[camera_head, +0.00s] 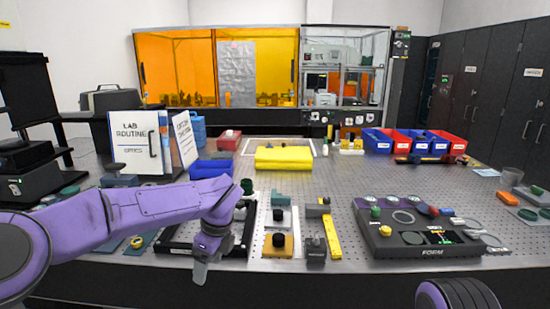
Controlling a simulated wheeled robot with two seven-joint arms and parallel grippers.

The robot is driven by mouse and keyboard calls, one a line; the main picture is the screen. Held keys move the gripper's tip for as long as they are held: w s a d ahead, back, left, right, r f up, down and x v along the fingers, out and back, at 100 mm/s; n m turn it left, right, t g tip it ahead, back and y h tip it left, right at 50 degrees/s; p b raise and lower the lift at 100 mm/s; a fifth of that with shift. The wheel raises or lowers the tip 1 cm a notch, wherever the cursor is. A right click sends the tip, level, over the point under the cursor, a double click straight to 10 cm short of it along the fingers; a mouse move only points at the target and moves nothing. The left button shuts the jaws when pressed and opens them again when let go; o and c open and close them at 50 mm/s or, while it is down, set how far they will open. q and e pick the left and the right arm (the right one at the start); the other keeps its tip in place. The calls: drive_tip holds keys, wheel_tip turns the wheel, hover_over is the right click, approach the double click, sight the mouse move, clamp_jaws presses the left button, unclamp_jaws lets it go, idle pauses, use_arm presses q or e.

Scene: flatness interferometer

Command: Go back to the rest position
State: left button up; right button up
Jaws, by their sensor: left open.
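My left arm is purple and reaches in from the left. My left gripper (201,270) hangs pointing down over the front part of the bench, in front of a black frame (178,247). Its jaws are open and I see nothing held in them. The arm and gripper hide part of that frame and the things behind it. Only a rounded purple and dark part of my right arm shows at the bottom right edge. My right gripper is out of the picture.
Right of the left gripper stand black-knobbed fixtures (279,241) and a yellow bar (331,236). A dark instrument panel (425,247) lies further right. Behind are a yellow folded cloth (284,158), a lab routine sign (136,146) and red and blue bins (411,142).

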use_arm(q)
drive_tip(key=s+a+f+m+t+y, duration=0.2)
drive_tip(key=s+a+f+m, duration=0.2)
drive_tip(key=f+m, duration=0.35)
drive_tip(key=s+a+f+m+t+y, duration=0.1)
drive_tip(key=s+a+f+m+y, duration=0.2)
drive_tip(key=f+m, duration=0.45)
drive_tip(key=s+a+f+m+t+y, duration=0.2)
drive_tip(key=s+a+f+m, duration=0.25)
drive_tip(key=f+m, duration=0.35)
drive_tip(key=s+a+f+m+g+h, duration=0.1)
drive_tip(key=s+f+m+h, duration=0.2)
drive_tip(key=s+m, duration=0.7)
drive_tip(key=s+a+f+m+h, duration=0.2)
drive_tip(key=s+f+m, duration=0.5)
drive_tip(key=s+m, duration=0.4)
drive_tip(key=s+h, duration=0.1)
drive_tip(key=s, duration=0.3)
drive_tip(key=shift+s+g, duration=0.2)
drive_tip(key=shift+g, duration=0.2)
